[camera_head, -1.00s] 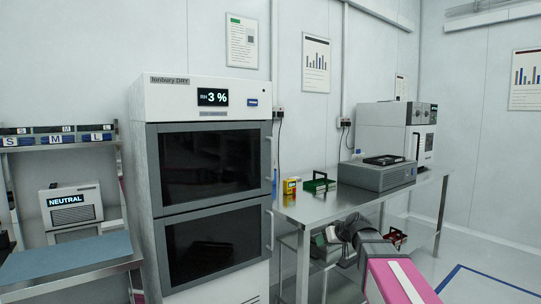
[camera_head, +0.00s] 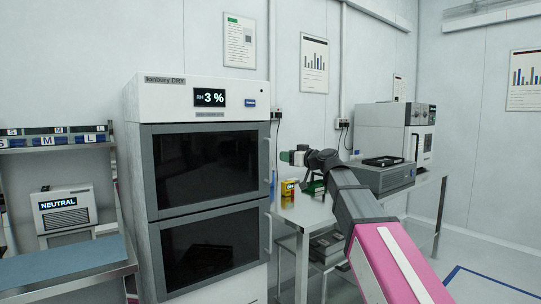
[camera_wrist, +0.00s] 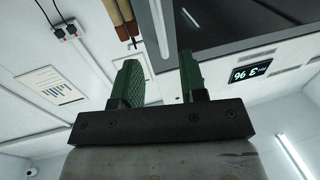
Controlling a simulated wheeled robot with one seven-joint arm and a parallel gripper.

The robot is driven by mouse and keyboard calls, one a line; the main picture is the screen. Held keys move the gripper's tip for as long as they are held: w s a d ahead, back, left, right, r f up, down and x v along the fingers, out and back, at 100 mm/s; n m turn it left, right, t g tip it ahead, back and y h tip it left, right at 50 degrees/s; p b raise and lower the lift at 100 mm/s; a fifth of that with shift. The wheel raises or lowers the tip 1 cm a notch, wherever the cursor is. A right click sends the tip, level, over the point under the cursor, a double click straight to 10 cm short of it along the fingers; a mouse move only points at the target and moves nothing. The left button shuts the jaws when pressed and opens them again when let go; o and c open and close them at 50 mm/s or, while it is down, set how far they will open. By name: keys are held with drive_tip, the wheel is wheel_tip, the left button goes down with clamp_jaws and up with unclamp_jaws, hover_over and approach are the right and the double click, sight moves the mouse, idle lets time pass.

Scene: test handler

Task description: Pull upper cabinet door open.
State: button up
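The white drying cabinet has a dark glass upper door (camera_head: 205,165) in a grey frame, closed. Its pale vertical handle (camera_head: 270,163) is on the door's right edge. My gripper (camera_head: 287,157) is raised just right of this handle, apparently a small gap away. In the wrist view my gripper (camera_wrist: 158,62) is open, its two green fingers apart. A pale bar, apparently the handle (camera_wrist: 161,28), shows between and beyond the fingers, with the dark door (camera_wrist: 235,22) to the right. No contact is visible.
A lower dark door (camera_head: 212,248) with its own handle (camera_head: 268,233) is below. A steel table (camera_head: 305,212) stands right of the cabinet, with a yellow box (camera_head: 288,188) and a grey device (camera_head: 380,177). A shelf with a NEUTRAL unit (camera_head: 65,208) is at left.

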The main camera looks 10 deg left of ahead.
sight(271, 154)
drive_tip(key=x, duration=0.9)
drive_tip(key=shift+a, duration=0.15)
drive_tip(key=shift+w+f, duration=0.1)
drive_tip(key=shift+c, duration=0.3)
clamp_jaws()
